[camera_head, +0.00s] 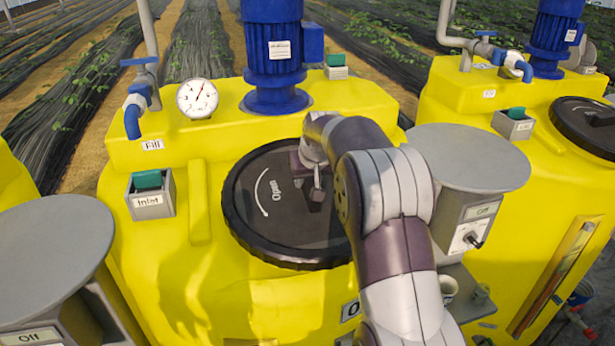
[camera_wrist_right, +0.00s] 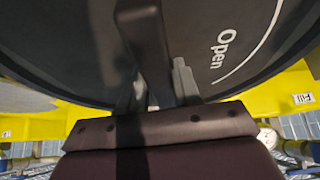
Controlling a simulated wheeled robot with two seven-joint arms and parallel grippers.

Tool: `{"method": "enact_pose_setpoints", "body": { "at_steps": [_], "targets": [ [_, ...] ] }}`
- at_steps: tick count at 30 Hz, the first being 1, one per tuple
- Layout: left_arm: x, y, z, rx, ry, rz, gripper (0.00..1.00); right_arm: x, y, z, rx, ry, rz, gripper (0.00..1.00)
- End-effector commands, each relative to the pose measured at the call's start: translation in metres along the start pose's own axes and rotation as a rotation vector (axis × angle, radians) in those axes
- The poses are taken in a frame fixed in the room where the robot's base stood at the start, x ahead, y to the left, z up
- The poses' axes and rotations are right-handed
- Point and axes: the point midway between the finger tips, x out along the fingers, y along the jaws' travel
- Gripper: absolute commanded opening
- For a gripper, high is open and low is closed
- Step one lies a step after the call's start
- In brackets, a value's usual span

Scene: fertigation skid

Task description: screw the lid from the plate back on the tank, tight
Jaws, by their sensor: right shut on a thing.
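The black round lid (camera_head: 262,225) lies over the opening of the middle yellow tank (camera_head: 180,270). It carries the word "Open" and a curved white line. My right gripper (camera_head: 312,188) reaches down onto the middle of the lid, and my arm hides the lid's right part. In the right wrist view the gripper (camera_wrist_right: 158,92) is shut on the raised bar (camera_wrist_right: 148,40) of the lid (camera_wrist_right: 75,45), one finger on each side. Whether the lid's thread is engaged cannot be seen. The grey round plate (camera_head: 470,158) to the right is bare. My left gripper is out of view.
A blue motor (camera_head: 272,55) and a pressure gauge (camera_head: 197,98) stand behind the lid. An Inlet box (camera_head: 150,197) with a green switch sits at its left. Another bare grey plate (camera_head: 50,255) is at far left. A second tank with a black lid (camera_head: 590,122) stands right.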

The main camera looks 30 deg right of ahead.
Motion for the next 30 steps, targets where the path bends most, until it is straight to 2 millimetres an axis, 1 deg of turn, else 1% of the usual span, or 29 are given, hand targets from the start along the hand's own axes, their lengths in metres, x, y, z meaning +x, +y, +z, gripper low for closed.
{"method": "enact_pose_setpoints", "body": {
  "at_steps": [1,21,22,23,24,25,30],
  "targets": [
    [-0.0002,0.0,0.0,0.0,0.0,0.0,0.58,-0.0018,0.0001,-0.0022,0.0,0.007,0.0,0.02],
    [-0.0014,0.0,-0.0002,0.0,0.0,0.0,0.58,-0.0022,0.0001,-0.0024,0.0,0.007,0.001,0.02],
    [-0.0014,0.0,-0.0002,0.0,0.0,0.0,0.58,-0.0022,0.0001,-0.0024,0.0,0.007,0.001,0.36],
    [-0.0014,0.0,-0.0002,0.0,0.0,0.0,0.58,-0.0022,0.0001,-0.0024,0.0,0.007,0.001,0.45],
    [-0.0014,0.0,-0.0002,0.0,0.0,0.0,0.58,-0.002,0.0001,-0.0023,0.0,0.007,0.001,0.58],
    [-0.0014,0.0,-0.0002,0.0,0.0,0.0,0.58,-0.0018,0.0001,-0.0021,0.0,0.006,0.0,0.62],
    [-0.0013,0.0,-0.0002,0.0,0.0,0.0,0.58,-0.001,0.0,-0.0011,0.0,0.003,0.0,0.62]
  ]
}}
